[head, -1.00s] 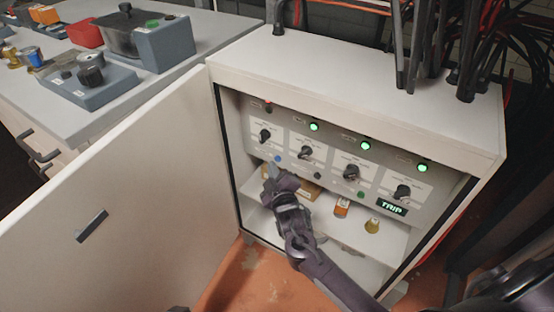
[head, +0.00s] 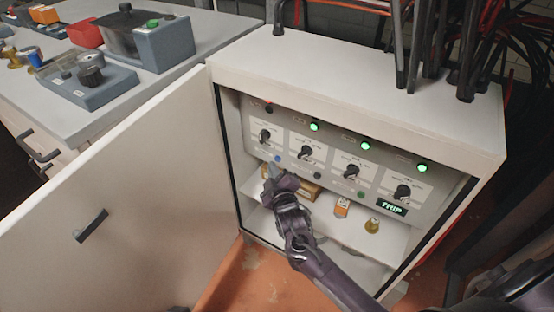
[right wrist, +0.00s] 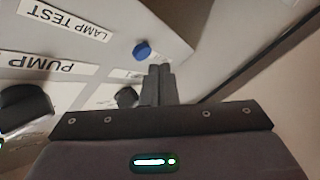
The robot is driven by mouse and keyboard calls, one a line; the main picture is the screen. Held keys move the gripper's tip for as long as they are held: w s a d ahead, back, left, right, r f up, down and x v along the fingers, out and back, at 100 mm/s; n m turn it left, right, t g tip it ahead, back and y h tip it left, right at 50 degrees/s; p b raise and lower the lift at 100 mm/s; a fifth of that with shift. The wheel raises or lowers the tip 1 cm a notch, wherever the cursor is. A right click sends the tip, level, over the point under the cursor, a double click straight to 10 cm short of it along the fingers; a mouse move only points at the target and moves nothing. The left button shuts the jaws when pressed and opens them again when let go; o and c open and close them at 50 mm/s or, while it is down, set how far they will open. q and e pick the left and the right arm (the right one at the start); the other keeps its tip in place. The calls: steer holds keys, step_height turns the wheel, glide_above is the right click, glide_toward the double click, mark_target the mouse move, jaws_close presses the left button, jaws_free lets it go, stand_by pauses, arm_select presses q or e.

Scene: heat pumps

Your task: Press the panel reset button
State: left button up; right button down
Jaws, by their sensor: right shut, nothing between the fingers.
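The control panel (head: 335,160) is set inside an open white cabinet, with several knobs and lamps and a lit TRIP display (head: 392,208). A blue button (head: 278,158) sits at the panel's lower left; it also shows in the right wrist view (right wrist: 142,50). A dark button (head: 318,175) and a green button (head: 361,194) sit to its right. Their small labels are unreadable in the head view, so I cannot tell which is reset. My right gripper (head: 272,168) is shut and empty, its tips (right wrist: 160,70) close to the blue button; contact cannot be told. My left gripper is not in view.
The cabinet door (head: 130,190) stands open on the left. A shelf (head: 335,232) under the panel holds an orange-labelled item (head: 342,207) and a small yellow bottle (head: 373,226). A grey workbench (head: 150,90) stands at the left; dark cables (head: 470,60) hang at the right.

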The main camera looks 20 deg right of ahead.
steer(key=shift+d, duration=0.1)
stand_by(0.4)
steer(key=shift+w+d, duration=0.25)
steer(key=shift+d, duration=0.05)
steer(key=shift+w+d, duration=0.2)
steer(key=shift+d, duration=0.05)
stand_by(0.6)
stand_by(0.4)
steer(key=shift+s+a+p, duration=0.45)
steer(key=shift+a+p, duration=0.15)
steer(key=shift+p, duration=0.05)
